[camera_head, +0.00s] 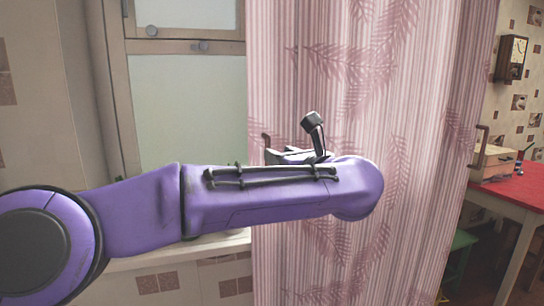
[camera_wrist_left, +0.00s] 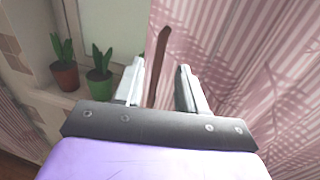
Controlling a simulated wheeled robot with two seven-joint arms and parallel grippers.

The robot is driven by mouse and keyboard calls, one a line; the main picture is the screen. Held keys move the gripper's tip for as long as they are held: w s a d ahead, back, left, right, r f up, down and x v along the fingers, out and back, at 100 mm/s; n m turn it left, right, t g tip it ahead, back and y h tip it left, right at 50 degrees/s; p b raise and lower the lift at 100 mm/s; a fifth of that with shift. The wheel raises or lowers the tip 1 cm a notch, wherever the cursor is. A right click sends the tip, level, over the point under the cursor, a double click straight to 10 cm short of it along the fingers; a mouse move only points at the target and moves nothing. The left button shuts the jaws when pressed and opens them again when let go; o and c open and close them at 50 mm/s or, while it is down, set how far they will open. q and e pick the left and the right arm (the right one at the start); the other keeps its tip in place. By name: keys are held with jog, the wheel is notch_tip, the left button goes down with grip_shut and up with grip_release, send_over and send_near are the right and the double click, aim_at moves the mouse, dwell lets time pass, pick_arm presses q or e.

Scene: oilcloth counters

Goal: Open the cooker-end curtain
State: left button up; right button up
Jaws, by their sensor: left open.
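The pink curtain (camera_head: 375,70) with striped cloth and leaf patterns hangs across the middle of the head view and also fills the right of the left wrist view (camera_wrist_left: 250,60). A thin brown handle (camera_wrist_left: 160,55) stands at its left edge, between the fingers of my left gripper (camera_wrist_left: 161,66). In the head view the handle's top (camera_head: 266,139) shows just left of the gripper (camera_head: 286,155). The left gripper is open; I cannot tell whether its fingers touch the handle. My forearm hides the handle's lower part. My right gripper is not in view.
A window (camera_head: 188,105) with a pale frame is left of the curtain. Two potted plants (camera_wrist_left: 64,76) (camera_wrist_left: 99,83) stand on the sill. Another brown handle (camera_head: 482,138) is at the curtain's right edge. A red table (camera_head: 520,190) and wall clock (camera_head: 512,58) are at right.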

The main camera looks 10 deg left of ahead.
pick_arm(q)
jog(key=v, duration=0.5)
jog(key=shift+s+d+b, duration=0.1)
jog(key=shift+s+b, duration=0.05)
jog(key=shift+b, duration=0.15)
